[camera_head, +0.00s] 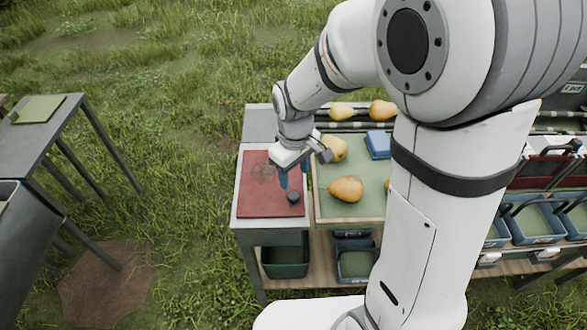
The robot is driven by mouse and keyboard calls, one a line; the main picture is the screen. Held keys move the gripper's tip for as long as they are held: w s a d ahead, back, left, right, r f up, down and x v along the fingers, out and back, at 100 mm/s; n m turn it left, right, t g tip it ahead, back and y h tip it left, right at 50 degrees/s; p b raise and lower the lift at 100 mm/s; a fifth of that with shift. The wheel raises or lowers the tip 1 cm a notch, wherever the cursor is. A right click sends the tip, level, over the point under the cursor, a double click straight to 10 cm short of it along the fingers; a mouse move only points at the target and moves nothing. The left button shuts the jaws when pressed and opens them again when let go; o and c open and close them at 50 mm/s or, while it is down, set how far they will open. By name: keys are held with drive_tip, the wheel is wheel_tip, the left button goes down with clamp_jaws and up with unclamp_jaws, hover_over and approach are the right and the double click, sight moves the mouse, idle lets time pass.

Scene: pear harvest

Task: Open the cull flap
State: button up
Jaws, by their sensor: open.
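A dark red panel (258,203), which looks like the cull flap, lies flat on the light top of a small stand (239,222). A round black knob (293,196) stands near its right edge. My gripper (293,177) points down over the right part of the panel, just above and behind the knob. Its jaws are apart with nothing seen between them. One blue fingertip shows left of the knob; the picture is too small to tell whether it touches the panel or knob.
A green tray (340,221) with several pears and a blue box (377,145) adjoins the panel on the right. A dark green bin (285,270) sits below the stand. Blue crates (531,224) stand far right. A grey table (50,133) is at left, with open grass between.

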sight(293, 195)
drive_tip(key=shift+a+f, duration=0.15)
drive_tip(key=shift+f, duration=0.2)
wheel_tip(293, 195, down, 7)
drive_tip(key=shift+f, duration=0.2)
drive_tip(key=shift+c, duration=0.3)
clamp_jaws()
